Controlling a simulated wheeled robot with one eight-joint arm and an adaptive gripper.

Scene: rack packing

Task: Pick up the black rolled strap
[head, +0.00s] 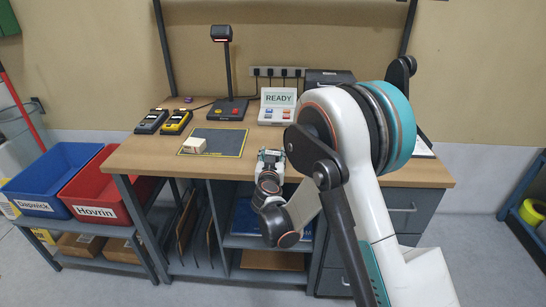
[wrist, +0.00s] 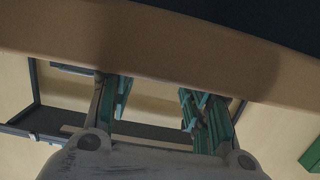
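I cannot make out the black rolled strap in either view. In the head view my gripper (head: 270,157) is at the front edge of the wooden workbench (head: 240,170), right of the dark mat (head: 222,140), and my arm hides part of the bench. In the wrist view the two green-lined fingers of my gripper (wrist: 155,90) stand well apart with nothing seen between them. A brown band (wrist: 150,45) crosses beyond the fingertips.
A beige block (head: 194,146) sits on the mat's left part. Yellow (head: 175,122) and grey (head: 151,121) handheld devices, a scanner stand (head: 229,110) and a READY display (head: 278,98) stand behind. Blue (head: 48,178) and red (head: 100,190) bins are at left.

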